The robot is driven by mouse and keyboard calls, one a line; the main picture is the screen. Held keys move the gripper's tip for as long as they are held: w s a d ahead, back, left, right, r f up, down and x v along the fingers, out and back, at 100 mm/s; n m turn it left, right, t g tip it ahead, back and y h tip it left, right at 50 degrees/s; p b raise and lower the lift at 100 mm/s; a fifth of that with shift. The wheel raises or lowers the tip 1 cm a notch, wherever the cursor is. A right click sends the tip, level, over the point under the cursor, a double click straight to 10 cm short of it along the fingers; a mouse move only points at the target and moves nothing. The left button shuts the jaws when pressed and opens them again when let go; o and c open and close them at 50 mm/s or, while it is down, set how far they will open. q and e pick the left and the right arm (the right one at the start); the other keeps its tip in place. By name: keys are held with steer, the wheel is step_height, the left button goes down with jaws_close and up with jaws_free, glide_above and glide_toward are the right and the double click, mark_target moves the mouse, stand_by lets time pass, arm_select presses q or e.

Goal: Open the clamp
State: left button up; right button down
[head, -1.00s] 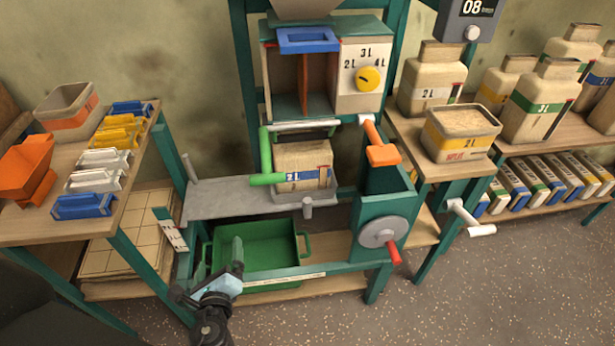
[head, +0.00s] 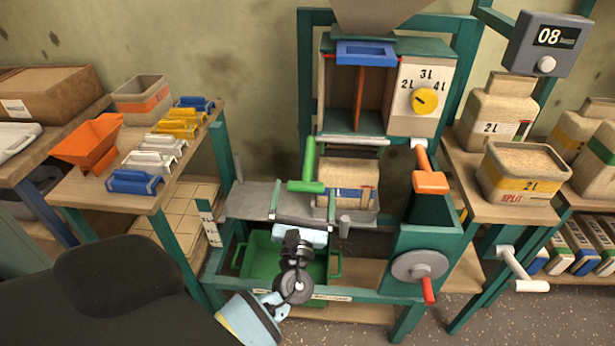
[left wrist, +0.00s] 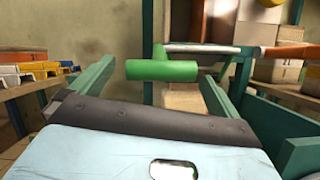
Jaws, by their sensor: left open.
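The clamp's green handle (head: 309,158) hangs at the left front of the machine frame in the head view, its crosswise grip at the lower end. In the left wrist view the green grip (left wrist: 162,70) lies level ahead, appearing between the two finger ends. My left gripper (head: 304,200) is open, its fingers spread to either side just below and in front of the grip. Nothing is held. Whether a finger touches the handle I cannot tell. A tan container with a blue band (head: 347,184) sits beside the handle. My right gripper is out of view.
An orange-handled lever (head: 430,180) and a grey wheel with a red knob (head: 419,265) are to the right. A green tray (head: 262,262) sits below the grey shelf (head: 250,201). Side tables with moulds (head: 135,182) and tan containers (head: 493,115) flank the machine.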

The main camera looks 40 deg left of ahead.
mark_target(307, 178)
arm_select(q)
steer(key=x, duration=0.3)
steer(key=shift+w+a+r, duration=0.15)
steer(key=shift+w+r, duration=0.05)
steer(key=shift+w, duration=0.1)
steer(key=shift+w+a+r+p, duration=0.1)
steer(key=shift+w+a+p, duration=0.2)
steer(key=shift+w, duration=0.1)
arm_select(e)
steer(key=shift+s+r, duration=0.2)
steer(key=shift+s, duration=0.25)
